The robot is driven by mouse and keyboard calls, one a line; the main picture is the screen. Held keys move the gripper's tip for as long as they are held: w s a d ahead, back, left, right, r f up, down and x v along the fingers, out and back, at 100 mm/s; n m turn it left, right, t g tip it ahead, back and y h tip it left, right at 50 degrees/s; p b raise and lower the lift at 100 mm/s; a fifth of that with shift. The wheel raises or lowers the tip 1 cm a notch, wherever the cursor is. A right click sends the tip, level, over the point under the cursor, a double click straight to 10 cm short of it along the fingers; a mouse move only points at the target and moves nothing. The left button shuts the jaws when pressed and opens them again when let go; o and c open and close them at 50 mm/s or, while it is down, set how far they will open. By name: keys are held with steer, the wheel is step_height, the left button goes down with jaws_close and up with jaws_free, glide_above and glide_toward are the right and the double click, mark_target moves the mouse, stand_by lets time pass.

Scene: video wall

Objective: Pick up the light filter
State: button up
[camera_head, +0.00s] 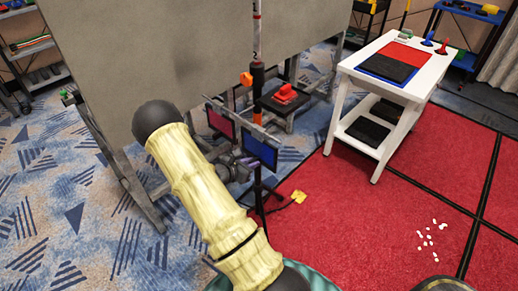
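Several flat coloured pieces could be the light filter; I cannot tell which one is meant. A red framed panel (221,122) and a blue framed panel (260,148) stand upright on a low stand near the middle. A red sheet (408,53) and a black sheet (387,68) lie on the white table (352,66) at the right, with a blue edge showing under the black one. My pale, ribbed arm crosses the lower middle, ending in a dark rounded joint. I cannot make out my gripper or its fingers.
A large grey panel (190,50) on a metal frame fills the back left. A striped pole (257,70) and a small stand with a red block (286,93) are behind the panels. White bits (430,235) lie on the red carpet (350,235), which is otherwise mostly clear.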

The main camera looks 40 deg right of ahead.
jaws_close()
steer(key=shift+r, duration=0.65)
steer(key=s+a, duration=0.1)
steer(key=a, duration=1.7)
steer(key=shift+s, duration=0.2)
steer(key=shift+r, duration=0.1)
stand_by(0.5)
